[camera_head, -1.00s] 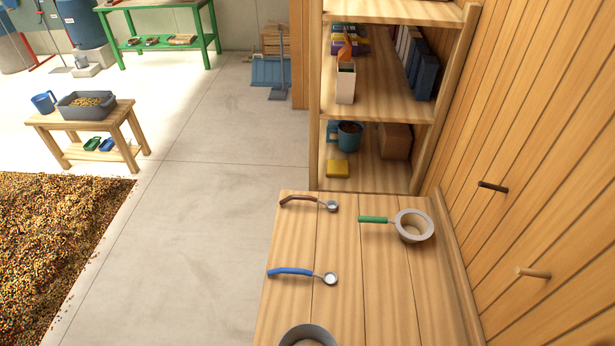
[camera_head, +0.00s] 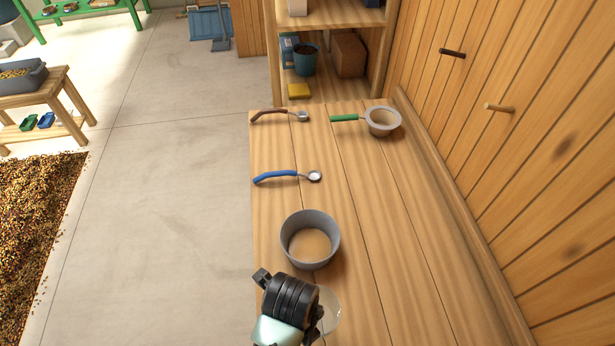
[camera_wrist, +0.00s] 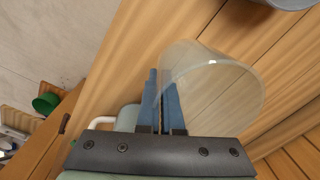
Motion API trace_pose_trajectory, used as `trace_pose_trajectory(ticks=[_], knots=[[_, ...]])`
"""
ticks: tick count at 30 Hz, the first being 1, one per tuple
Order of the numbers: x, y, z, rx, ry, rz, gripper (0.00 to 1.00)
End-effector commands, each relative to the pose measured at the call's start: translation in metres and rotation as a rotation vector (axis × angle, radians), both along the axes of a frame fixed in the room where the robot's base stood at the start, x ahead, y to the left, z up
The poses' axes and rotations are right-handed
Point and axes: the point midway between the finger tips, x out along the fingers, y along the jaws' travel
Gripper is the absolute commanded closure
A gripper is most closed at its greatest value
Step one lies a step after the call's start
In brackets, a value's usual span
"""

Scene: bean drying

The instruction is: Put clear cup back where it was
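The clear cup (camera_wrist: 222,92) shows large in the wrist view, tilted in the picture. Its near wall lies between the two blue fingers of my gripper (camera_wrist: 160,82), which are close together and pinch it at the rim. In the head view, part of the clear cup (camera_head: 329,306) shows at the bottom, just right of my gripper, over the wooden table (camera_head: 400,230). My gripper's dark body hides the rest of it and the fingertips. I cannot tell whether the cup touches the table.
A grey bowl (camera_head: 310,241) stands just beyond my gripper. A blue-handled spoon (camera_head: 287,176), a brown-handled spoon (camera_head: 280,116) and a green-handled strainer (camera_head: 382,121) lie farther back. The table's right part is clear, beside a wooden wall with pegs (camera_head: 498,108). A shelf (camera_head: 325,13) stands behind.

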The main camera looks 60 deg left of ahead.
Motion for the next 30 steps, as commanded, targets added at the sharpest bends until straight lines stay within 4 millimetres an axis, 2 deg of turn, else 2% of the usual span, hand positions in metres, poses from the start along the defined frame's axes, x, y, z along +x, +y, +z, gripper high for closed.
trace_pose_trajectory(ticks=[6, 11, 18, 30], knots=[[-0.002, -0.001, -0.036, -0.003, 0.004, 0.0, 1.0], [-0.001, -0.001, -0.05, -0.002, 0.003, 0.0, 1.0], [-0.001, 0.0, -0.081, -0.002, 0.002, 0.002, 1.0], [-0.001, -0.001, -0.088, 0.0, 0.001, 0.0, 1.0]])
